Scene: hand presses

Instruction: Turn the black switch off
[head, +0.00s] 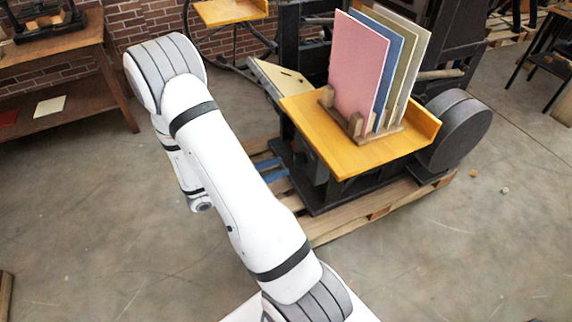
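I cannot clearly make out the black switch. A dark press (338,193) stands on a pallet right of my arm, and small dark parts on its left side under the wooden board are too small to tell apart. My gripper does not show; only a small wrist part is visible behind the arm's upper section.
A yellow wooden board (350,158) on the press bears a wooden rack (355,127) with upright panels, the front one a pink panel (357,62). A round dark drum (458,130) is at right. A wooden table (62,45) stands at left. Floor (90,230) is clear at lower left.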

